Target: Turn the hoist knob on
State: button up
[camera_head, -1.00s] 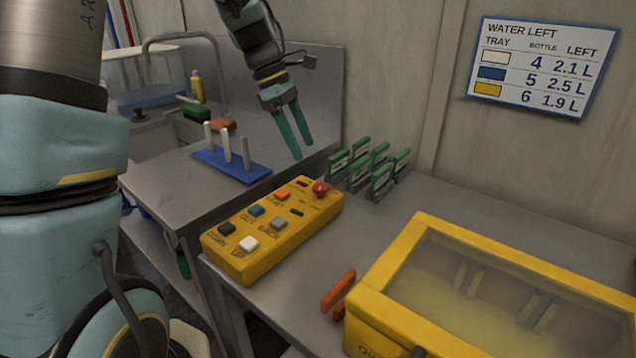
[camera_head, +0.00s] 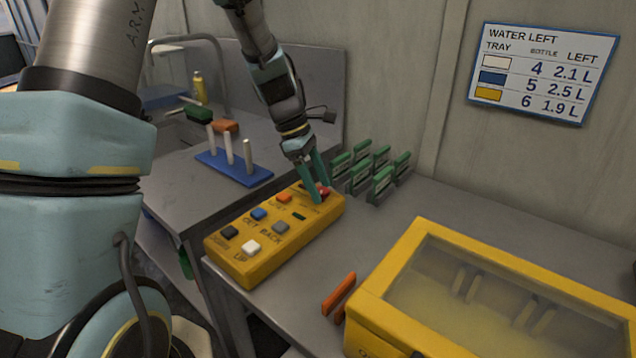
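The yellow hoist control box (camera_head: 274,240) lies on the grey bench, with several coloured buttons on its top. The red knob (camera_head: 325,192) is at its far right end. My gripper (camera_head: 321,193) points down at that end, with its two teal fingers at the knob. One finger is in front of the knob and partly hides it. The fingers look slightly apart, but I cannot tell whether they touch or grip the knob.
Several green-handled pieces (camera_head: 372,168) stand just right of the box. A yellow case with a clear lid (camera_head: 400,262) and an orange handle (camera_head: 338,293) are at front right. A blue peg base (camera_head: 234,168) stands on the left bench. A sign (camera_head: 543,72) hangs on the wall.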

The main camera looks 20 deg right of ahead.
grip_shut()
dwell(0.3)
dwell(0.3)
jog(key=m+y+p, duration=0.1)
jog(key=m, duration=0.1)
jog(key=m+g+p, duration=0.1)
jog(key=m+p, duration=0.1)
jog(key=m, duration=0.1)
jog(key=shift+w+d+r+m+y, duration=0.2)
jog(key=shift+m+y, duration=0.1)
jog(key=shift+y, duration=0.1)
jog(key=m+y+p, duration=0.1)
jog(key=m, duration=0.2)
jog(key=m+y, duration=0.1)
jog(key=m, duration=0.2)
jog(key=shift+d+f+g+p, duration=0.15)
jog(key=shift+d+g+p, duration=0.05)
jog(key=shift+g+p, duration=0.15)
jog(key=shift+m+y, duration=0.3)
jog(key=shift+o, duration=0.5)
grip_release()
